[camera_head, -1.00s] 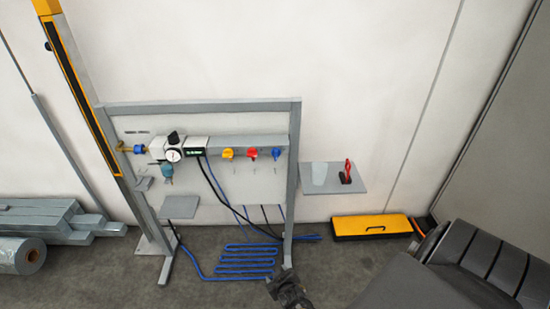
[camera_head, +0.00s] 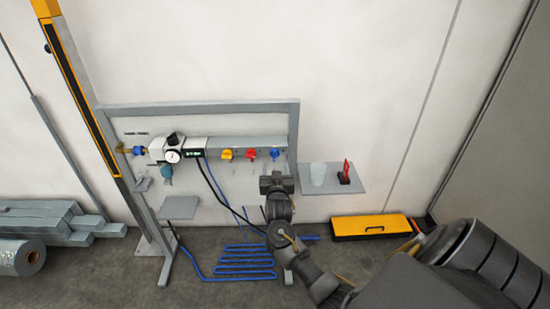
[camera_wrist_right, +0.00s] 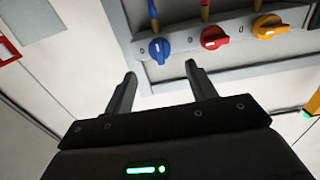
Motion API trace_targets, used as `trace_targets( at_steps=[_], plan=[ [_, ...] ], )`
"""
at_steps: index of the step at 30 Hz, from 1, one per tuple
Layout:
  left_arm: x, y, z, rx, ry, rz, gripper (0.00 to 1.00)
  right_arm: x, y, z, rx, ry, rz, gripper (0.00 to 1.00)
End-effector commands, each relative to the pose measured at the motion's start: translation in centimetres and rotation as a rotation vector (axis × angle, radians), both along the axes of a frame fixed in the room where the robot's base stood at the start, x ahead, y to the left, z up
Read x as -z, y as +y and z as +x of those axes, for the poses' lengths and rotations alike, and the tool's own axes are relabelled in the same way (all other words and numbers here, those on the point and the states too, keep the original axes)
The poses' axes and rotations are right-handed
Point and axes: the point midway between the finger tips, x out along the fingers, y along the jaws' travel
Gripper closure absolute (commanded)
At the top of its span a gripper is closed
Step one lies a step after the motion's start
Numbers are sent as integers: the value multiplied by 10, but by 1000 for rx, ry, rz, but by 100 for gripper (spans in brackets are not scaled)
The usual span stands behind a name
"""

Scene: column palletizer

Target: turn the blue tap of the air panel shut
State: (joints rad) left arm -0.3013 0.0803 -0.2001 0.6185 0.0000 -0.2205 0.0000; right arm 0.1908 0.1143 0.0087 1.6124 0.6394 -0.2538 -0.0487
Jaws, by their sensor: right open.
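The air panel (camera_head: 230,144) is a grey bar on a metal frame, with yellow, red and blue taps in a row. The blue tap (camera_head: 275,154) is the rightmost of them in the head view. It also shows in the right wrist view (camera_wrist_right: 159,49), at the left of the row, its white mark near upright. My right gripper (camera_head: 277,178) is below the blue tap in the head view. In the right wrist view its two fingers (camera_wrist_right: 160,80) are apart with nothing between them, and the tap lies beyond their tips, untouched. My left gripper is not in view.
The red tap (camera_wrist_right: 213,37) and yellow tap (camera_wrist_right: 269,27) sit close beside the blue one. A small shelf (camera_head: 345,187) with a clear cup and a red-handled item stands to the right. A yellow case (camera_head: 371,227) and coiled blue hose (camera_head: 245,262) lie low down.

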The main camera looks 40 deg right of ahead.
Motion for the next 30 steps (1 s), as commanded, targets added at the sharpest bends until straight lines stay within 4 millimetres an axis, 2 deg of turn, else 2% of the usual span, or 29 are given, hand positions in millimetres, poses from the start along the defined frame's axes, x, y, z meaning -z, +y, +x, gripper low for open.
trace_targets(
  at_steps=[3,10,15,23,30],
  plan=[
    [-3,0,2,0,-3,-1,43,-2,-15,19,1,1,-3,44],
    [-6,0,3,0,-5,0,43,-1,-35,45,1,1,-2,44],
    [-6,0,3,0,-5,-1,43,0,-41,53,0,1,0,44],
    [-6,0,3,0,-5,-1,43,0,-41,54,-1,1,0,44],
    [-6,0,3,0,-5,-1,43,0,-41,53,-1,1,0,73]
  ],
)
